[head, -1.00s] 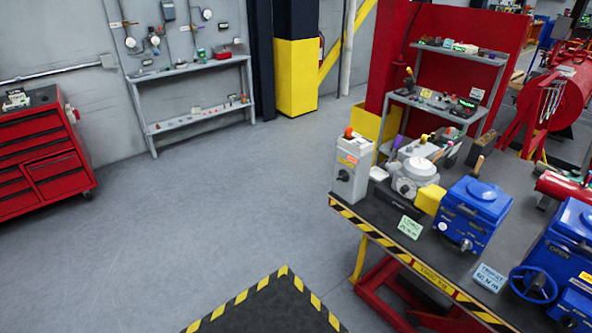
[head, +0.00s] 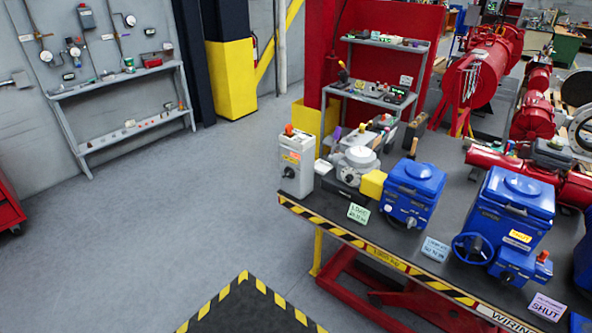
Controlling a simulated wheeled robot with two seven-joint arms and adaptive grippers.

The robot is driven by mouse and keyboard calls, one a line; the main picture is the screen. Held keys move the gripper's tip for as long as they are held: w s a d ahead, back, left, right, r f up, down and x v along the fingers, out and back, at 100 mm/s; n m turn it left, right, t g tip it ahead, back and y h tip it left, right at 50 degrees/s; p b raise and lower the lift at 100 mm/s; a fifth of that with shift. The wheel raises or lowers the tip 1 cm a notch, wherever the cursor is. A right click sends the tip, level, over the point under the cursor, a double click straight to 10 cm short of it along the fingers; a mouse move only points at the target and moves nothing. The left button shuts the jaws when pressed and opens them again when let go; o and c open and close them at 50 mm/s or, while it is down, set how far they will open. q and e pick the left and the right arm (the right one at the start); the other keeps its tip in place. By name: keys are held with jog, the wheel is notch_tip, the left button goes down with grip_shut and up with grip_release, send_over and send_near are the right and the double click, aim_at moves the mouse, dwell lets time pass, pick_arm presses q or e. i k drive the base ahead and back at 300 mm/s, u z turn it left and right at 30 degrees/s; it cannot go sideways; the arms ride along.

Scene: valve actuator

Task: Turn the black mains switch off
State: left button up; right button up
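A light grey box (head: 296,162) stands upright at the near left corner of the workbench. On its front is a black rotary switch (head: 289,172), with an orange label above it and an orange-red piece on top. The switch is too small to tell which way its handle points. Neither of my grippers shows in the head view.
The workbench (head: 330,208) has a striped edge. A grey and yellow actuator (head: 357,165), a smaller blue actuator (head: 412,190) and a larger blue actuator (head: 510,220) with a handwheel stand on it. The floor (head: 180,220) left of the bench is clear.

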aim_at(290, 173)
jog(key=u, duration=0.65)
jog(key=i, duration=0.9)
jog(key=z, duration=0.2)
